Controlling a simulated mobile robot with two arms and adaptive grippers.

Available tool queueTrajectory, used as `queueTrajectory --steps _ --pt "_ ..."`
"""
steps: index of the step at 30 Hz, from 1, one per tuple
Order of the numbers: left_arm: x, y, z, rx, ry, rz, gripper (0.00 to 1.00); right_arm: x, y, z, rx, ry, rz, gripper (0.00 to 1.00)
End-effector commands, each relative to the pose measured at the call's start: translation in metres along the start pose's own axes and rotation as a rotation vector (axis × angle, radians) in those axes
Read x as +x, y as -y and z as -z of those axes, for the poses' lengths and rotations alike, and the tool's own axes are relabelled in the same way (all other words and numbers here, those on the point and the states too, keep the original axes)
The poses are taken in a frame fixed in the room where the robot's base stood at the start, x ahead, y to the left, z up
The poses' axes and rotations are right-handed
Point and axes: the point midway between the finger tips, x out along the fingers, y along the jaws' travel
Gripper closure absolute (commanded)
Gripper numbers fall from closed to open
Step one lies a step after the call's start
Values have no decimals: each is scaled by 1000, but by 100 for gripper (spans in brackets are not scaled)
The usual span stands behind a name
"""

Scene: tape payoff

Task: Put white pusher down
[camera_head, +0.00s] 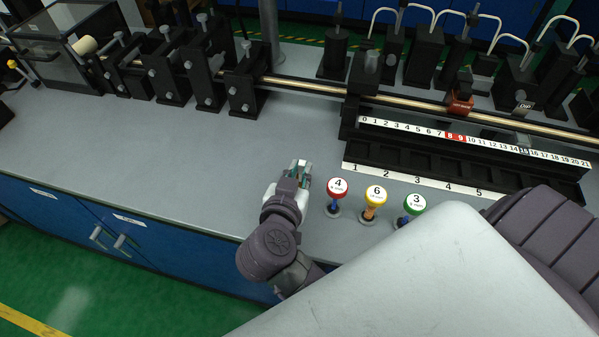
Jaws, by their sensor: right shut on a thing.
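My right gripper (299,177) is low over the front part of the grey bench, left of the row of round-topped pushers. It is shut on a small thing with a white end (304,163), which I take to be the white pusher. The fingers hide most of it, and I cannot tell whether its lower end touches the bench. Three other pushers stand upright to the right: red-rimmed "4" (337,187), yellow "6" (376,195) and green "3" (415,203). My left gripper is not in view.
A black slotted rack (450,168) with numbered white strips lies behind the pushers. A long metal rail (300,85) with black holders runs along the back. The bench (150,150) is clear left of my gripper. Blue cabinet fronts (80,220) drop below its front edge.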

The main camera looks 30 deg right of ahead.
Motion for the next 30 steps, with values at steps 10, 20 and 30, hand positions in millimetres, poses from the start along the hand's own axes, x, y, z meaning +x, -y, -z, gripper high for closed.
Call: queueTrajectory --steps 10,20,30 --pt "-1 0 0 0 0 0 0 1 0 -3 0 0 0 59" --pt "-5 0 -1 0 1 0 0 -5 0 2 -2 2 0 59" --pt "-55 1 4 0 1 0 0 -73 0 5 -5 6 1 59"
